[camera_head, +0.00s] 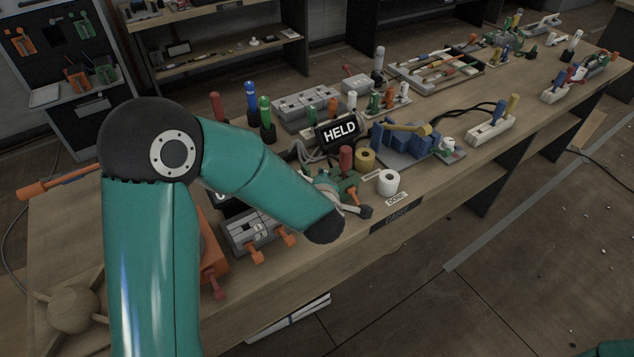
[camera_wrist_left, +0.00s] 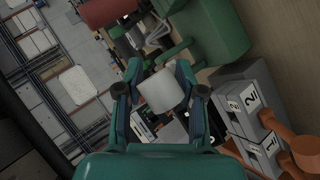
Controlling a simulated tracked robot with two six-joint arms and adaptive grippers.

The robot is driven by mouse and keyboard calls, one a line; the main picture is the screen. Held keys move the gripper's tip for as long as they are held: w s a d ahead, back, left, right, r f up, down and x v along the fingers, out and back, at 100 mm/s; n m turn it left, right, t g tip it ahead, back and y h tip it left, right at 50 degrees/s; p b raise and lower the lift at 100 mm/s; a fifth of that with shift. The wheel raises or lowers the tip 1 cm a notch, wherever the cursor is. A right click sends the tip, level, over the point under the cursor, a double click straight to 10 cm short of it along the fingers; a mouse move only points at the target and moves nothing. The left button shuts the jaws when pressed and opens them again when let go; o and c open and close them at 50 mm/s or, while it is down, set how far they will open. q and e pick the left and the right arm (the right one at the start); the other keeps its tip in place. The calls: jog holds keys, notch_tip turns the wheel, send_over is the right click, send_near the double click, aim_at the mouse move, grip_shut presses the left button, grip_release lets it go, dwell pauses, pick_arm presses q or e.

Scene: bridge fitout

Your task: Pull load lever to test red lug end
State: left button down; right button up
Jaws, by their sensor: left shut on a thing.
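In the left wrist view my left gripper (camera_wrist_left: 160,100) is shut on a pale cylindrical piece (camera_wrist_left: 160,91), which looks like the grip of the load lever. Its fingers are on both sides of the piece. A green fixture (camera_wrist_left: 216,36) and a red cylinder (camera_wrist_left: 108,12) are beyond it. I cannot make out the red lug end. My right gripper is out of view.
Grey blocks with orange levers (camera_head: 246,232) are beside the arm. The floor at the right is mostly clear.

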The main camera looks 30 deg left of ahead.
pick_arm(q)
jog(key=shift+w+d+r, duration=0.1)
jog(key=shift+w+r, duration=0.05)
jog(key=shift+r, duration=0.15)
jog(key=c, duration=0.8)
grip_release()
jog(key=shift+d, duration=0.1)
jog(key=shift+c, duration=0.2)
jog(key=shift+f, duration=0.1)
jog(key=v, duration=1.2)
jog(key=shift+f, duration=0.1)
